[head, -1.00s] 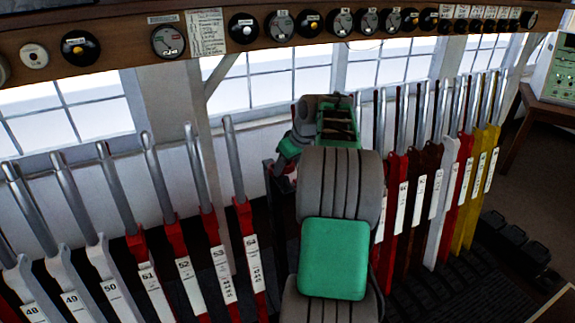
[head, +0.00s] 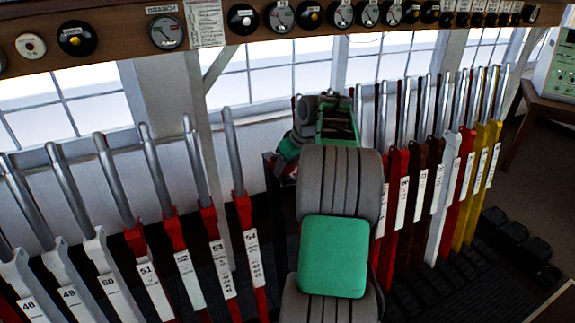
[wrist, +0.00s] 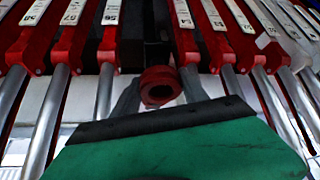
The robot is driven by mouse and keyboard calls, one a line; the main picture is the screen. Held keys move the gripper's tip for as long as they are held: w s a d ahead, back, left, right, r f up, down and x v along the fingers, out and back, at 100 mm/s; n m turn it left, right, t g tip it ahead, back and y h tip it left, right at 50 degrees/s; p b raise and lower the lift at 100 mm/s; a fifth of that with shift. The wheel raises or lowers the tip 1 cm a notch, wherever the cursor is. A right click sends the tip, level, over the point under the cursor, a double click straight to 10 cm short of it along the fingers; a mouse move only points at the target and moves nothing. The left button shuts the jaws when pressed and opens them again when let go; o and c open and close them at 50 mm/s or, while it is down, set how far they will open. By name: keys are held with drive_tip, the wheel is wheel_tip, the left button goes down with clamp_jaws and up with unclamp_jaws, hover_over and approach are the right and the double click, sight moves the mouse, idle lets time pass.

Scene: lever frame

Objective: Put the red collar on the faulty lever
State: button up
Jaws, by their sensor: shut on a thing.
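The red collar (wrist: 158,76) is a thick ring with a dark opening, in the middle of the wrist view. My gripper (wrist: 160,90) is shut on it, with a grey finger at each side. Behind the collar is a dark gap in the row of red levers. The lever marked 56 (wrist: 103,42) stands left of the gap and the lever marked 54 (wrist: 185,45) right of it. The lever marked 54 also shows in the head view (head: 243,210). In the head view my arm hides the fingers and the collar. I cannot tell which lever is faulty.
Levers stand close on both sides, among them white levers (head: 100,255) at left and yellow levers (head: 470,200) at right. A wooden shelf (head: 120,22) with dials runs above. A desk with a green panel (head: 557,75) is at far right.

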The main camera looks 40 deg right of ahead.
sight(287, 179)
drive_tip(key=shift+f+b, duration=1)
drive_tip(key=shift+f, duration=0.45)
drive_tip(key=shift+c, duration=0.2)
drive_tip(key=shift+o, duration=0.2)
drive_tip(key=o, duration=1.3)
drive_tip(key=shift+o, duration=0.9)
drive_tip(key=shift+f, duration=0.1)
drive_tip(key=shift+s+r+p, duration=0.15)
drive_tip(key=shift+r+p, duration=0.25)
drive_tip(key=shift+r, duration=0.25)
drive_tip(key=shift+p+v, duration=2.25)
drive_tip(key=shift+v, duration=1.7)
drive_tip(key=shift+f, duration=0.1)
